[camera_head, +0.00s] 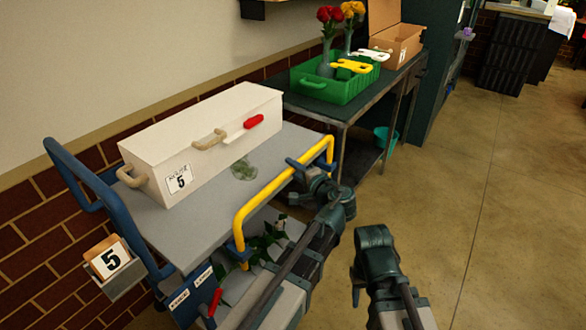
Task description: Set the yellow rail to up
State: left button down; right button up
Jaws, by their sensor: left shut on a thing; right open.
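The yellow rail (265,194) is a bent tube along the near edge of the cart's grey top (210,217). It stands above that edge, with its left end bending down to a blue bracket. My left gripper (306,170) is shut on the rail near its right end and hides a small part of it. My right gripper (356,280) is open and empty, to the right of the cart and apart from the rail.
A blue push handle (75,170) is at the left. Behind stands a table with a green crate (335,92), flowers and a cardboard box (397,42). The floor at right is clear.

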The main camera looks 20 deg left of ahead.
pick_arm(q)
notch_tip(320, 180, up, 5)
jog(key=p, duration=0.3)
jog(key=shift+p, duration=0.35)
jog(key=shift+w+f, duration=0.1)
pick_arm(e)
notch_tip(320, 180, up, 5)
jog(key=shift+f, duration=0.1)
pick_arm(q)
jog(key=c, duration=0.7)
grip_release()
